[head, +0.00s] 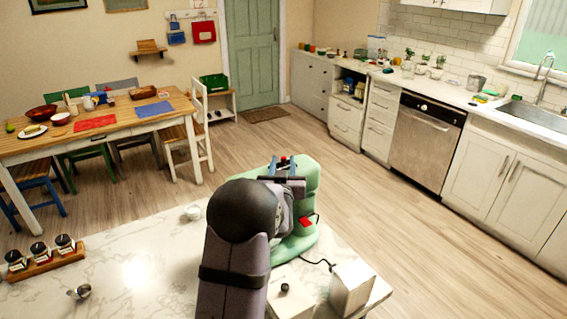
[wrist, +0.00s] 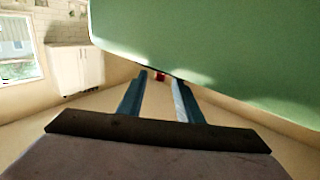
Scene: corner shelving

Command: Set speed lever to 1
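A pale green stand mixer (head: 306,178) stands on the marble counter, partly hidden behind my arm. In the wrist view its smooth green body (wrist: 230,45) fills the upper right. My gripper (head: 283,164) is at the top of the mixer, its two blue fingers apart. A small red knob (head: 283,158) shows between or just beyond the fingertips, and also in the wrist view (wrist: 160,76) between the fingers (wrist: 160,78). It may be the speed lever's tip; contact cannot be told. A red patch (head: 306,223) is lower on the mixer's side. No speed marks are readable.
A white box (head: 351,287) and a pale block with a dark knob (head: 290,303) stand at the counter's right front. A small bowl (head: 193,212), a metal cup (head: 82,291) and a wooden rack of jars (head: 46,262) are to the left.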

